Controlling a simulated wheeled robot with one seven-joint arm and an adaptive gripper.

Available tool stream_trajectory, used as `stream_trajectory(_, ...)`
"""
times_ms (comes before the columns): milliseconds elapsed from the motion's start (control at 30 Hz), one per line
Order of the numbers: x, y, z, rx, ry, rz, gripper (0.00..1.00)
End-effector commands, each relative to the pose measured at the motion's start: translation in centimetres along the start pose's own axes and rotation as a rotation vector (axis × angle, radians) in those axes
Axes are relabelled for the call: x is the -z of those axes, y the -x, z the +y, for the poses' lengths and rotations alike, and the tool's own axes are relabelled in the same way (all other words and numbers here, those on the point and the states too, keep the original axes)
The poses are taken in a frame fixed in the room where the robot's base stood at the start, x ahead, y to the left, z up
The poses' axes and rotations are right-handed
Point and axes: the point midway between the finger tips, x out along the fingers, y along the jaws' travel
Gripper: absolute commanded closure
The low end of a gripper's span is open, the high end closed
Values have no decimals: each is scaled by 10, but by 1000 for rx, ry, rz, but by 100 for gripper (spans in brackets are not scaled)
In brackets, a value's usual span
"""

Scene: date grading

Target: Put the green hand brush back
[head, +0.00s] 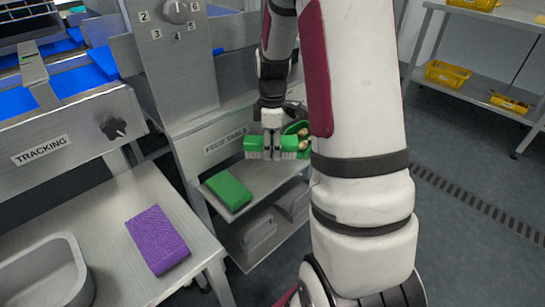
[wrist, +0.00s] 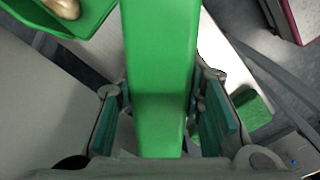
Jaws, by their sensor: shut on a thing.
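The green hand brush (head: 256,144) is in my gripper (head: 272,135), held above a small metal shelf in the head view. Its pale bristles point down and look clear of the shelf. In the wrist view the brush's plain green body (wrist: 160,75) runs between the two fingers of my gripper (wrist: 163,125), which are shut on it. The bristles are hidden there. My forearm covers part of the area to the right of the brush in the head view.
A green block (head: 228,190) lies on the small metal shelf (head: 262,178). A green container (head: 303,127) with brownish pieces is just behind the brush. A purple block (head: 157,240) and a grey basin (head: 45,275) are on the left table. Yellow trays (head: 447,74) stand on a far rack.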

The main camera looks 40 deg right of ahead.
Motion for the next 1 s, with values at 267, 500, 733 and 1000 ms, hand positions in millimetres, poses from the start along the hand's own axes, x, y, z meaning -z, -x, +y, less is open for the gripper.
stream_trajectory(267, -1, -24, 2, 1, -1, 0, 91)
stream_trajectory(500, -1, -35, 3, -2, 0, 1, 91)
stream_trajectory(733, -1, -38, 3, -1, -1, 1, 91)
stream_trajectory(1000, -1, -38, 3, -1, -1, 0, 45)
